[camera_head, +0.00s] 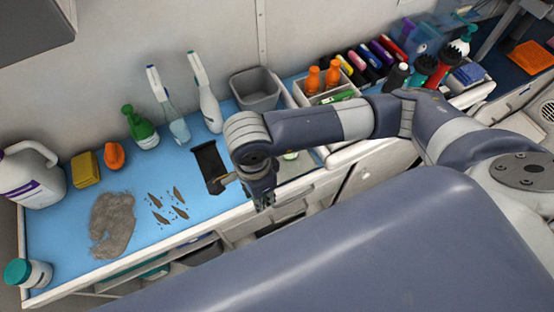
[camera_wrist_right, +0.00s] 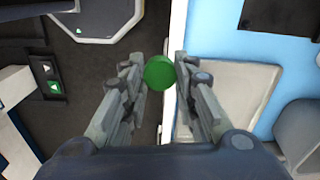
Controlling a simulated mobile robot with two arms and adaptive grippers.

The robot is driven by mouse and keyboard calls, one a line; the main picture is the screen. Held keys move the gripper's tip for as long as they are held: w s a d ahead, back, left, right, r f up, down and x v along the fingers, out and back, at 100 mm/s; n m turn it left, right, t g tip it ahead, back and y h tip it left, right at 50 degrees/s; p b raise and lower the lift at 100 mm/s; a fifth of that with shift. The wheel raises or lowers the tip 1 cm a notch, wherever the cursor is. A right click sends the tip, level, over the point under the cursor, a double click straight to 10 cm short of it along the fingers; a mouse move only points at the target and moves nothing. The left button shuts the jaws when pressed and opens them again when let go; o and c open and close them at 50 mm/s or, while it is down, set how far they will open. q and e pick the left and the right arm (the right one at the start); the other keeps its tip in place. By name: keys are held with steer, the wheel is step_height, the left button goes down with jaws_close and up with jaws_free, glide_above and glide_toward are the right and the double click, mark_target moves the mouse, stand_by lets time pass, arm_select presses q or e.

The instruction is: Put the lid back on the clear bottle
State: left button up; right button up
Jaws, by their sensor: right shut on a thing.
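My right gripper (camera_head: 262,200) hangs beyond the front edge of the counter, pointing down. In the right wrist view its fingers (camera_wrist_right: 159,85) are shut on a round green lid (camera_wrist_right: 159,72), held at the fingertips. The lid cannot be made out in the head view. I cannot clearly identify the clear bottle. A small pale greenish thing (camera_head: 290,155) shows beside my right forearm on the counter, partly hidden, and I cannot tell what it is. My left gripper is not in view.
The blue counter (camera_head: 215,215) holds a dark tray-like thing (camera_head: 210,167), a green spray bottle (camera_head: 140,128), a white spray bottle (camera_head: 207,98), a grey bin (camera_head: 256,88) and a fur pile (camera_head: 112,222). Orange bottles (camera_head: 313,80) stand in a caddy. The front counter strip is fairly clear.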

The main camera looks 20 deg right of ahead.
steer(key=w+d+r+n, duration=0.4)
steer(key=d+r+n, duration=0.6)
steer(key=r+n, duration=0.4)
steer(key=shift+w+d+n, duration=0.2)
steer(key=shift+d+n, duration=0.05)
steer(key=shift+n, duration=0.85)
